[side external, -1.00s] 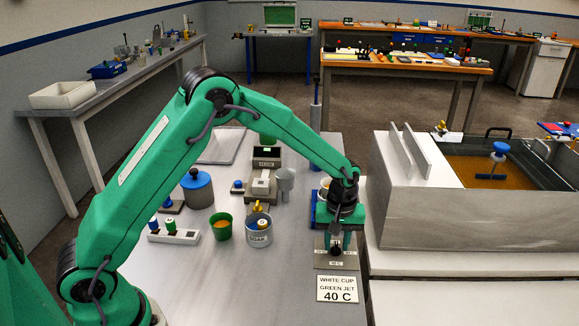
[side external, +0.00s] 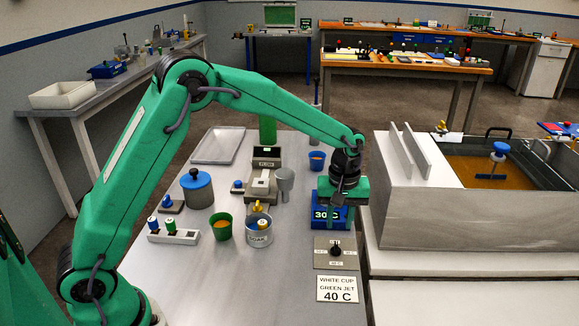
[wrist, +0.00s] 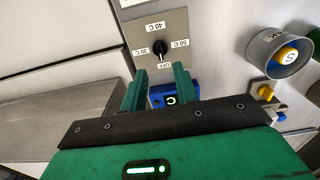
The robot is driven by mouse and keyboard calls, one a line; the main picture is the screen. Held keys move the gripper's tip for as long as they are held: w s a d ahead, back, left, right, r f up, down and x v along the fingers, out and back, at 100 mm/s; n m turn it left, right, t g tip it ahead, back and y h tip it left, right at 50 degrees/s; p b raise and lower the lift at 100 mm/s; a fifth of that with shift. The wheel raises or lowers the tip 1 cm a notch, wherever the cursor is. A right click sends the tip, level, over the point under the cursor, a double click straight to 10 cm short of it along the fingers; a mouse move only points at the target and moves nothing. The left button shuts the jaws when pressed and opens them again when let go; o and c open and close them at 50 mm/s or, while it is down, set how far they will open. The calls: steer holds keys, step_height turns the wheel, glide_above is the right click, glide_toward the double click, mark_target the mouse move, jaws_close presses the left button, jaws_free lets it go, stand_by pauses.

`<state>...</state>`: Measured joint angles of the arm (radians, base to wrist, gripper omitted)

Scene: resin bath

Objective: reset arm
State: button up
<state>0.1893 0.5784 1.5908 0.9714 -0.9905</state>
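My gripper (side external: 340,190) hangs in front of the blue box with a "30 C" display (side external: 326,215), partly covering it. In the wrist view my gripper (wrist: 159,80) has its two green fingers apart, with nothing held between them. Part of the blue box (wrist: 173,94) shows beyond the gap. The grey dial plate (side external: 318,257) with its black knob (side external: 335,250) lies nearer the side camera, apart from my gripper. In the wrist view the knob (wrist: 160,48) stands clear of the fingers, amid OFF, 30 C, 40 C and 50 C labels. I cannot tell its setting surely.
A card (side external: 337,290) reads "WHITE CUP GREEN JET 40 C". The large bath (side external: 470,190) is at right.

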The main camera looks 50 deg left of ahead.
steer(key=shift+r, duration=0.2)
steer(key=shift+s+a+r, duration=0.15)
steer(key=shift+s+r, duration=0.05)
steer(key=shift+r, duration=0.25)
steer(key=s+a+r+m+t, duration=0.2)
steer(key=s+a+r+m, duration=0.15)
steer(key=s+r, duration=0.5)
steer(key=s+a+r+m+t, duration=0.2)
steer(key=s+a+r+m, duration=0.15)
steer(key=s+r, duration=0.5)
steer(key=s+a+f+m+t, duration=0.1)
steer(key=s+a+f+m, duration=0.1)
steer(key=s, duration=0.8)
steer(key=shift+a+f+t, duration=0.15)
steer(key=shift+f+t, duration=0.05)
steer(key=shift+t, duration=0.1)
